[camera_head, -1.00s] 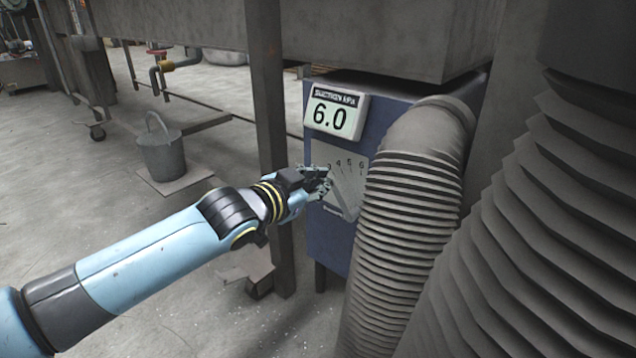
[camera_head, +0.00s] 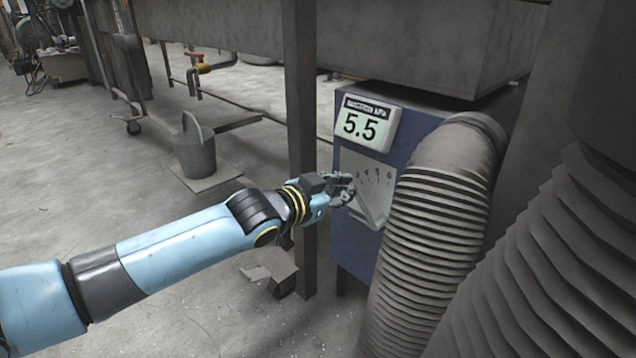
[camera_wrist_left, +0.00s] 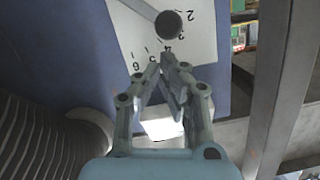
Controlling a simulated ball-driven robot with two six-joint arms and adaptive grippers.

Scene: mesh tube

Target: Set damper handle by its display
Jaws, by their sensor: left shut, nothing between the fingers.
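The display (camera_head: 366,124) on the blue box reads 5.5. Below it is a pale scale plate (camera_head: 382,186) with numbers up to 6. The damper handle shows best in the left wrist view, as a grey bar ending in a dark round knob (camera_wrist_left: 168,25) over the plate's numbers. My left gripper (camera_head: 346,190) is at the plate's left side and hides part of it. In the left wrist view its fingers (camera_wrist_left: 166,60) are shut and empty, with the tips close to the knob. I cannot tell whether they touch it. My right gripper is not in view.
A ribbed grey hose (camera_head: 432,240) curves down right of the plate, with a larger hose (camera_head: 560,270) beyond. A steel post (camera_head: 301,110) stands left of the box. A bucket (camera_head: 195,152) sits on the floor, which is mostly open at left.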

